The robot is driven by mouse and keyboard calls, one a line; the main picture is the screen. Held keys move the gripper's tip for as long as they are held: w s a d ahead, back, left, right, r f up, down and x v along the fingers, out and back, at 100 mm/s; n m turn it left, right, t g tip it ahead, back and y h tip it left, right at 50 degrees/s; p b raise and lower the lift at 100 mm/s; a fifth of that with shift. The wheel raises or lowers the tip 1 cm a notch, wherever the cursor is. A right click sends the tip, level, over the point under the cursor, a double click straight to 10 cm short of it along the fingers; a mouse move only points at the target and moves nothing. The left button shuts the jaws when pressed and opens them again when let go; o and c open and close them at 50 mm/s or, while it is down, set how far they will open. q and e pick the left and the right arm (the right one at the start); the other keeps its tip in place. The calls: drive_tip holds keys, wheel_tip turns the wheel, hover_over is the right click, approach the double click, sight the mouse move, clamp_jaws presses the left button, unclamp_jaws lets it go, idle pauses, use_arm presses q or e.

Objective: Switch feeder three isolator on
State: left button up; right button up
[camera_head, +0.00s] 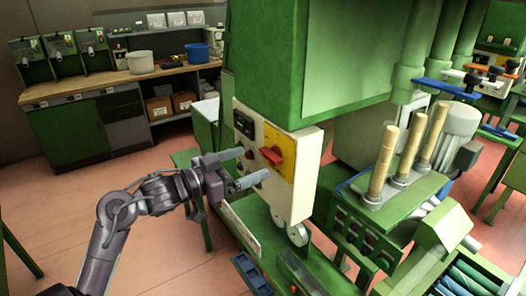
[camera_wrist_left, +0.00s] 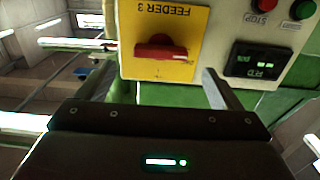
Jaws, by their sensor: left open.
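The feeder three isolator is a red rotary handle (camera_head: 272,156) on a yellow plate (camera_head: 284,138), on the side of a cream control box below a green machine. In the left wrist view the red handle (camera_wrist_left: 160,47) sits on the yellow plate (camera_wrist_left: 185,68) marked FEEDER 3, and the picture is upside down or turned in part. My left gripper (camera_head: 243,168) is open and empty, its two fingers pointing at the box just left of the handle. In the left wrist view its fingers (camera_wrist_left: 160,85) stand apart below the handle, not around it. My right gripper is not in view.
The cream box (camera_head: 304,190) also carries a dark display (camera_wrist_left: 258,66), a red STOP button (camera_wrist_left: 265,5) and a green button (camera_wrist_left: 302,8). Wooden-looking rods (camera_head: 383,165) stand on a green machine at right. A workbench (camera_head: 110,80) is at back left. Pink floor (camera_head: 50,180) is open at left.

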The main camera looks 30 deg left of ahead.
sight(266, 156)
use_arm(q)
drive_tip(key=p+x, duration=0.1)
drive_tip(key=x, duration=0.3)
drive_tip(key=shift+w+r, duration=0.1)
drive_tip(key=shift+w, duration=0.05)
drive_tip(key=shift+w+d, duration=0.2)
drive_tip(key=shift+w, duration=0.25)
drive_tip(key=c, duration=1)
